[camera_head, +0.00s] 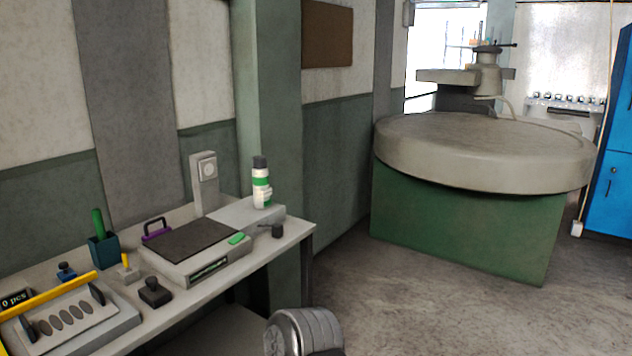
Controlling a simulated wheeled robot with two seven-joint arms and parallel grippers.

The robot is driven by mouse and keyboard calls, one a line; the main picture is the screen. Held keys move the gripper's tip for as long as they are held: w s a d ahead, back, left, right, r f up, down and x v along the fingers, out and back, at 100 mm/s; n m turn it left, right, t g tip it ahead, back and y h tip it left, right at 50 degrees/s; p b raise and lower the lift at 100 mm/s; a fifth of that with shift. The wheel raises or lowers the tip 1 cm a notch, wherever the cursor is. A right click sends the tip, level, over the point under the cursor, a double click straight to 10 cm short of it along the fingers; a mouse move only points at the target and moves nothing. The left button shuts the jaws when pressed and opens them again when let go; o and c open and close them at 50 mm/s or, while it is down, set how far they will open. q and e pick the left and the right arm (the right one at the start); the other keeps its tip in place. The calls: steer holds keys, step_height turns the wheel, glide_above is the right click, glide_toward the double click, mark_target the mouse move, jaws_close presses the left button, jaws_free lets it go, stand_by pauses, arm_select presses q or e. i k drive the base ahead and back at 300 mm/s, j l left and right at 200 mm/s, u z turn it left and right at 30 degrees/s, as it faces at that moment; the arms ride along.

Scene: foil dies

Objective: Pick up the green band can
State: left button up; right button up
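The green band can (261,190) is white with a green band and a dark cap. It stands upright at the right end of the workbench, on a light grey raised slab. All of its front shows and nothing touches it. Neither of my grippers shows; only a grey rounded part, which looks like one of my arm links, is at the bottom edge, well below the can in the picture.
A large round table (482,140) stands behind right. Floor between is clear.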

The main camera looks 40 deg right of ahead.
mark_target(262, 191)
steer(key=z, duration=1.1)
steer(key=i+l+u, duration=0.2)
steer(key=i+l, duration=2.85)
steer(key=i+j, duration=0.05)
